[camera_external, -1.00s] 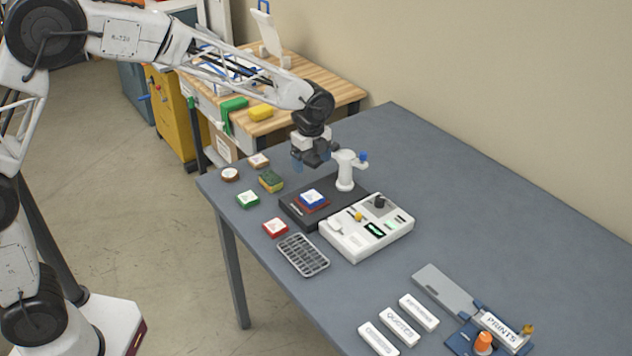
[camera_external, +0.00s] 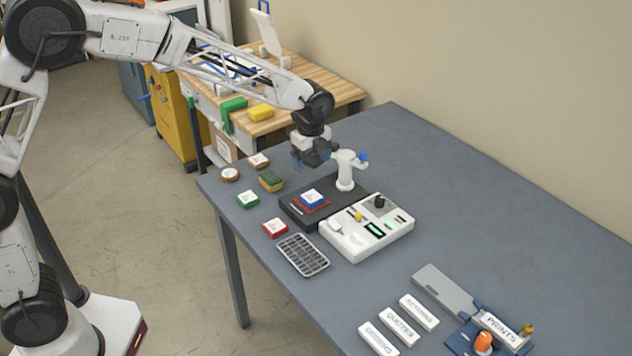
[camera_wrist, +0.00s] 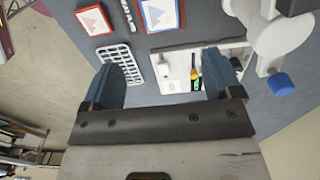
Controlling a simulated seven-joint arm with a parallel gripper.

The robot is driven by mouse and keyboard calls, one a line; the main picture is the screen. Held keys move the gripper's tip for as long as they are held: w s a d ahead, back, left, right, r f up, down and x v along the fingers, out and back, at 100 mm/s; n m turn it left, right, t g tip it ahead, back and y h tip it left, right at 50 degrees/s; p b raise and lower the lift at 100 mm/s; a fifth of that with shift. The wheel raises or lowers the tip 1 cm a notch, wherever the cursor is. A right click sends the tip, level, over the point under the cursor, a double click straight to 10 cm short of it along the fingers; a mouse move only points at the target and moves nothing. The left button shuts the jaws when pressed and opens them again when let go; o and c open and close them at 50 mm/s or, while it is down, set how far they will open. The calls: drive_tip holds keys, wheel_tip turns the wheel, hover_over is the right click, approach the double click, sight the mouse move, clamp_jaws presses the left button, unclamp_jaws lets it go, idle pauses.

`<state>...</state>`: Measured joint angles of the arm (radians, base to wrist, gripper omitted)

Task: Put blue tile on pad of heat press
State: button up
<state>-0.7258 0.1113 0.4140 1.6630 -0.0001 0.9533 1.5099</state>
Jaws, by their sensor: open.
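The blue tile (camera_external: 312,196), with a white top, lies flat on the reddish pad (camera_external: 322,208) on the dark base of the heat press (camera_external: 291,209). In the wrist view the blue tile (camera_wrist: 159,14) is at the top edge, partly cut off. The white press post with a blue knob (camera_external: 346,172) stands behind the pad, swung clear of the tile. My gripper (camera_external: 308,163) is above and behind the pad, apart from the tile. Its blue fingers are spread and empty in the wrist view (camera_wrist: 165,78).
A white control box (camera_external: 366,228) adjoins the press on the right. A wire rack (camera_external: 303,255), red tile (camera_external: 275,227), green tile (camera_external: 248,199), sponge (camera_external: 271,181) and two brown-edged pieces (camera_external: 230,174) lie left and front. Labelled blocks (camera_external: 400,327) are front right. The table's right rear is clear.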

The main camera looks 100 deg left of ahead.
drive_tip(key=s+d+r+n, duration=0.15)
drive_tip(key=d+r, duration=0.25)
drive_tip(key=d, duration=0.6)
drive_tip(key=s+d+r+n+t, duration=0.1)
drive_tip(key=s+d+r, duration=0.25)
drive_tip(key=d, duration=0.75)
drive_tip(key=s+d+r+n, duration=0.2)
drive_tip(key=d+r, duration=0.3)
drive_tip(key=d, duration=0.5)
drive_tip(key=s+d+f+n+t, duration=0.1)
drive_tip(key=s+d+n, duration=0.3)
drive_tip(key=s+d, duration=1.7)
drive_tip(key=shift+s+d+f+t, duration=0.25)
drive_tip(key=shift+s+d+t, duration=0.05)
drive_tip(key=shift+s, duration=0.35)
